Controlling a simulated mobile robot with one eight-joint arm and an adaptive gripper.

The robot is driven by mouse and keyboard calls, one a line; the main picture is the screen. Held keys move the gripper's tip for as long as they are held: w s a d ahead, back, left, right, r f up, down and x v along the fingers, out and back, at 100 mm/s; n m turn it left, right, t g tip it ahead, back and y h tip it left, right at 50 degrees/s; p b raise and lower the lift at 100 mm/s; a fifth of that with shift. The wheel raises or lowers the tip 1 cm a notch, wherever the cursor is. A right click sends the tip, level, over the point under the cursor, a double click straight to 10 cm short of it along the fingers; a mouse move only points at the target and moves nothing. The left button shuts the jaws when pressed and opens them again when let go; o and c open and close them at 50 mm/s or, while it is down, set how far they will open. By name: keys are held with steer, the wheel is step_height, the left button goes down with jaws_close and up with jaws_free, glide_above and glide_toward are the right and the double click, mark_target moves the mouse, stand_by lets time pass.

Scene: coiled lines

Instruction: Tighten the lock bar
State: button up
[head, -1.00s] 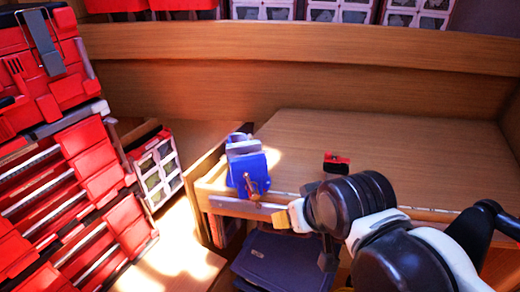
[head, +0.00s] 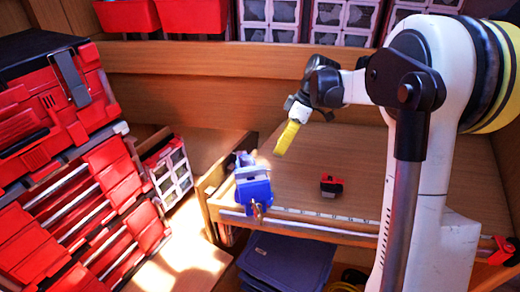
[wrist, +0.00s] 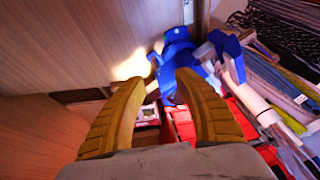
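A blue vise (head: 254,190) sits at the left front corner of the wooden bench. A small brass-coloured bar (head: 257,209), which looks like its lock bar, shows at its front; its exact angle is too small to tell. My gripper (head: 280,152) has yellow fingers and is raised above the bench, up and to the right of the vise, apart from it. In the wrist view my gripper (wrist: 163,82) has its two fingers spread with nothing held between them. The blue vise (wrist: 178,55) shows beyond the fingertips there. The bar cannot be made out in that view.
A small red and black object (head: 331,186) lies on the bench (head: 370,165). A metal rail (head: 300,218) runs along its front edge. Red tool drawers (head: 70,190) stand on the left. A blue bin (head: 285,262) is below. The bench around the red object is clear.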

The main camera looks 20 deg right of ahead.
steer(key=shift+n, duration=0.5)
steer(key=x, duration=0.7)
steer(key=b+x, duration=0.1)
steer(key=x, duration=0.3)
steer(key=shift+w+d+f, duration=0.2)
steer(key=shift+w+f, duration=0.05)
steer(key=shift+w, duration=0.1)
jaws_close()
